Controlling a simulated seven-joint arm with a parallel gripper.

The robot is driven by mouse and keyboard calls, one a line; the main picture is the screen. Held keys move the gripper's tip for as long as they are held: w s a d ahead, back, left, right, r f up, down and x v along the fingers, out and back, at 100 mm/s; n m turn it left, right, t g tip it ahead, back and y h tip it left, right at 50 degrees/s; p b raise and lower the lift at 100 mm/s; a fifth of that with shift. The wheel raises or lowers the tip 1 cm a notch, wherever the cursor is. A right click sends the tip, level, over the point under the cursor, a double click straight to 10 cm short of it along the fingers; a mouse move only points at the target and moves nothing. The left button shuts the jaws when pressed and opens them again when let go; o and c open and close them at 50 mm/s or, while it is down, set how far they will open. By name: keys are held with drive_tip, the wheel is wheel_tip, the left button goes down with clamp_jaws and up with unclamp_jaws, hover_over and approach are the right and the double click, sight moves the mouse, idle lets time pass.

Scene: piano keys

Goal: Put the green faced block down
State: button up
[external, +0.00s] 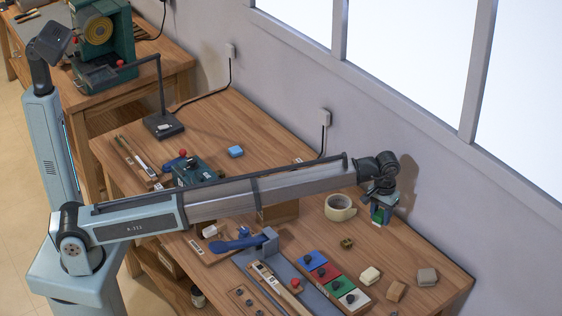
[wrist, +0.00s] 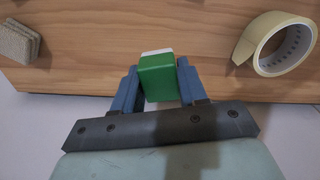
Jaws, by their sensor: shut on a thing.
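My gripper (external: 381,213) is at the far right part of the workbench, close to the wall. Its two blue fingers are closed on the green faced block (wrist: 158,80), which shows between them in the wrist view. The block has a green face and a white strip along its far edge.
A cream tape roll (external: 341,207) stands beside my gripper, and it shows at right in the wrist view (wrist: 275,44). A grey block (external: 427,277), tan blocks (external: 396,291) and a coloured tile board (external: 330,277) lie nearer the front. Bare wood surrounds the gripper.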

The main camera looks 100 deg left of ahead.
drive_tip(key=shift+r, duration=1.05)
drive_tip(key=s+a+n, duration=0.2)
drive_tip(key=s+a, duration=0.7)
drive_tip(key=a, duration=0.4)
drive_tip(key=s+a+n, duration=0.2)
drive_tip(key=s+a, duration=0.7)
drive_tip(key=a, duration=0.3)
drive_tip(key=s+a+n, duration=0.2)
drive_tip(key=s+a, duration=0.7)
drive_tip(key=a, duration=0.4)
drive_tip(key=n, duration=0.9)
hover_over(222, 142)
drive_tip(key=shift+a+f, duration=0.15)
drive_tip(key=shift+f, duration=4.7)
drive_tip(key=shift+f, duration=0.1)
